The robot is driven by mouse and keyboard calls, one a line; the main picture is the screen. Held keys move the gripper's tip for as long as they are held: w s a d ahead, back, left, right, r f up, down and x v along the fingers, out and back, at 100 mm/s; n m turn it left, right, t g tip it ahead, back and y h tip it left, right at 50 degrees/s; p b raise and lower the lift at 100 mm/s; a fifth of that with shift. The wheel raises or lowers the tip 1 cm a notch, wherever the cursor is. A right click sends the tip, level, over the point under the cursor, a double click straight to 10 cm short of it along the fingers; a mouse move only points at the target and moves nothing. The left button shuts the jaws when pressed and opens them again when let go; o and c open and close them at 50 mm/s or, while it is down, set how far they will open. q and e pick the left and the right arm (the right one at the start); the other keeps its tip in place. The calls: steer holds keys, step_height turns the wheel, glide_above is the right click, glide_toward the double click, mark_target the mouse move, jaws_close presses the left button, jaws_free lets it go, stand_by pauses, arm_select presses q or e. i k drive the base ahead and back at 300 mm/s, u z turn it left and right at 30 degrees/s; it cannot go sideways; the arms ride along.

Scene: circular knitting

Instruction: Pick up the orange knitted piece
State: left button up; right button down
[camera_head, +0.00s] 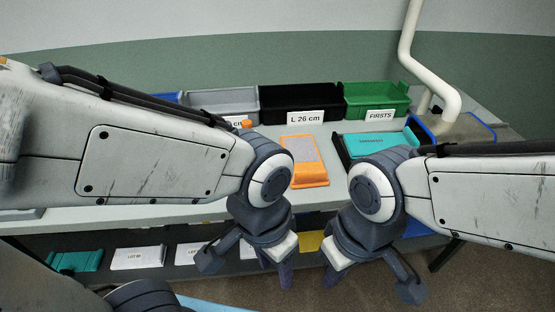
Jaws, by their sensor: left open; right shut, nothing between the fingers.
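An orange flat piece (311,176) with a grey panel on its upper face lies on the light table, between my two arms. A smaller bit of orange (247,124) shows beside my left arm near the bins; I cannot tell what it belongs to. My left gripper (246,264) is open and empty, pointing down in front of the table's front edge. My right gripper (372,282) is shut and empty, also pointing down, to the right of the left one. Both grippers are nearer to me than the orange piece and apart from it.
Grey (222,101), black (300,101) and green (375,98) bins stand along the back of the table. A teal item (376,143) lies in a dark tray at right. A pale bent pipe (432,82) rises at the back right. A lower shelf holds labelled boxes (137,257).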

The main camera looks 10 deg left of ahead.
mark_target(310, 171)
steer(key=u, duration=0.05)
steer(key=k, duration=0.5)
steer(key=z, duration=1.1)
steer(key=i, duration=1.05)
steer(key=u, duration=2.15)
